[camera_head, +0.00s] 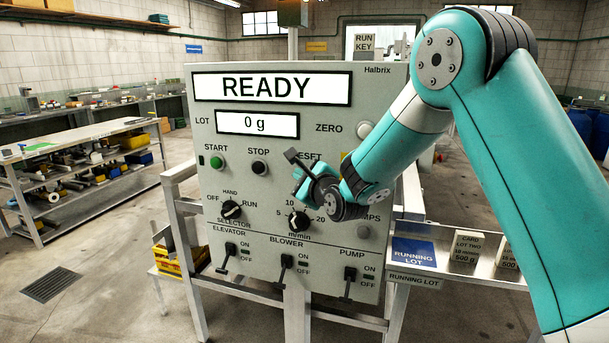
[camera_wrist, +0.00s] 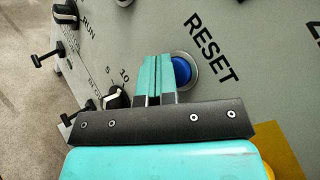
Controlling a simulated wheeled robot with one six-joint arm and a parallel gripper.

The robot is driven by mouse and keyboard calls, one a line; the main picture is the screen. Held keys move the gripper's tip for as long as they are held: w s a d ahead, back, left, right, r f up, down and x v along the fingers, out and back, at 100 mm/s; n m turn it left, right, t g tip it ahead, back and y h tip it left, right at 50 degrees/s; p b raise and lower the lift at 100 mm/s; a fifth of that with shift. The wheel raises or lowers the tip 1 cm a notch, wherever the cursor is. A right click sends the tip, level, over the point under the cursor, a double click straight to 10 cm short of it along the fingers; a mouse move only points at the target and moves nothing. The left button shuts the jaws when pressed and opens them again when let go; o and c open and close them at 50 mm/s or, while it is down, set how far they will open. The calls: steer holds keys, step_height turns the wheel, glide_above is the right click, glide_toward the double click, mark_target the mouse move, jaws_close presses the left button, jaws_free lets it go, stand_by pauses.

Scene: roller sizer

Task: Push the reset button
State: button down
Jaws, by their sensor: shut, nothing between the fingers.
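The reset button (camera_wrist: 182,70) is a blue round button in a metal ring, beside the printed word RESET in the wrist view. In the head view the button is hidden behind my arm, and only part of its label (camera_head: 308,159) shows. My gripper (camera_wrist: 155,60) is shut and empty. In the wrist view its teal fingertips are just left of the button and overlap its left edge. I cannot tell whether they touch it.
The grey control panel (camera_head: 212,124) shows READY and 0 g. A green START button (camera_head: 217,162), a black STOP button (camera_head: 259,167), a selector knob (camera_head: 231,210), a speed knob (camera_head: 299,221) and several levers are near. A lot shelf (camera_head: 412,273) is at right.

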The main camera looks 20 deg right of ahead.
steer(key=shift+s+a, duration=0.35)
steer(key=shift+s, duration=0.15)
steer(key=s+a, duration=0.1)
steer(key=s, duration=0.1)
steer(key=s+a+b, duration=0.1)
steer(key=s+a, duration=0.1)
stand_by(0.4)
stand_by(0.6)
